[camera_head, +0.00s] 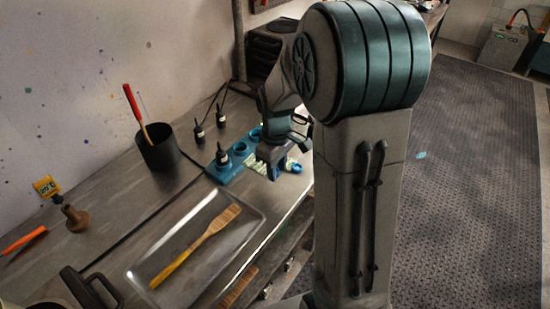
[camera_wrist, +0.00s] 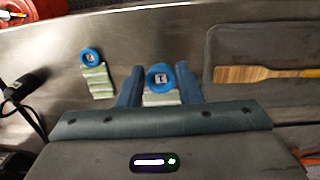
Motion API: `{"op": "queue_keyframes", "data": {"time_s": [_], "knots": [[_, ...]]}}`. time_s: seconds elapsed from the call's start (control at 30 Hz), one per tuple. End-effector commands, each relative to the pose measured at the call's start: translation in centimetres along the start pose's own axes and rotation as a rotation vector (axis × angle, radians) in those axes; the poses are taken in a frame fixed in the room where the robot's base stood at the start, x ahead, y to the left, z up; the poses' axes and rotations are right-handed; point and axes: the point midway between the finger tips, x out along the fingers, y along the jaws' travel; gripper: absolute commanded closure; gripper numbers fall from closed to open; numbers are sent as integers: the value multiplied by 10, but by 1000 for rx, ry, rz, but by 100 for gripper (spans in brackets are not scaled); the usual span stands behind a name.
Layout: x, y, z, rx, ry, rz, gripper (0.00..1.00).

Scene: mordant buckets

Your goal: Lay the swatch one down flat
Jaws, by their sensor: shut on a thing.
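In the wrist view, my gripper (camera_wrist: 158,78) has its two blue fingers on either side of a swatch with a round blue tag (camera_wrist: 160,78) and a pale strip, and is shut on it. The tag carries a dark mark like a 1. The swatch's lower part is hidden by my gripper body. A second swatch (camera_wrist: 97,80), pale green with a blue round tag, lies to the left, apart from my fingers. In the head view, my gripper (camera_head: 272,168) is low over the bench beside the blue rack; a blue ring tag (camera_head: 296,167) shows to its right.
A metal tray (camera_head: 208,254) with a wooden spatula (camera_head: 200,243) lies in front. A black pot (camera_head: 160,150) with a red-handled tool and dark bottles (camera_head: 199,133) stand behind. The bench edge is close to my gripper.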

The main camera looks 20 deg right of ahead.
Motion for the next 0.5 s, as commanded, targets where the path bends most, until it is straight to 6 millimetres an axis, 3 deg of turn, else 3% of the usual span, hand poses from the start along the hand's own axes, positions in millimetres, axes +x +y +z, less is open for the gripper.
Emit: {"op": "queue_keyframes", "data": {"time_s": [0.5], "knots": [[40, 1, 0, 3, -2, -1, 97]]}}
